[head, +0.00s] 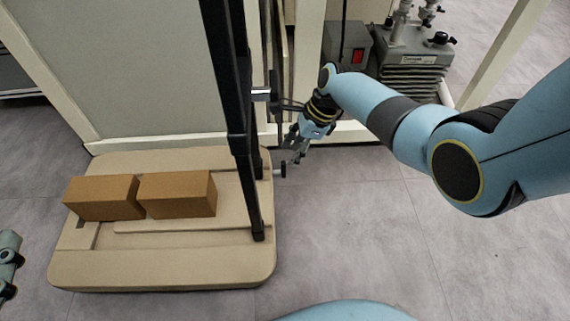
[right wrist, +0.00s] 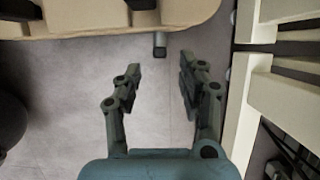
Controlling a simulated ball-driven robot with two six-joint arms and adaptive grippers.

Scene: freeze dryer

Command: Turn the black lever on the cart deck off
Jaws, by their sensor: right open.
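The beige cart deck (head: 165,268) stands on the floor, and its edge shows at the top of the right wrist view (right wrist: 90,27). A short lever with a black end (head: 283,170) sticks out from the deck's right side. In the right wrist view its dark end (right wrist: 160,42) lies just beyond the fingertips, roughly between their lines. My right gripper (head: 297,157) is open and empty, close behind the lever and apart from it; its two fingers show in the right wrist view (right wrist: 160,73). Part of my left gripper (head: 9,262) shows at the left edge, mostly cut off.
Two brown boxes (head: 178,195) sit on the deck. A black upright post (head: 238,120) rises from the deck beside the lever. A cream frame (head: 345,132) stands behind my right gripper, with a grey pump (head: 412,72) inside. The floor right of the cart is clear.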

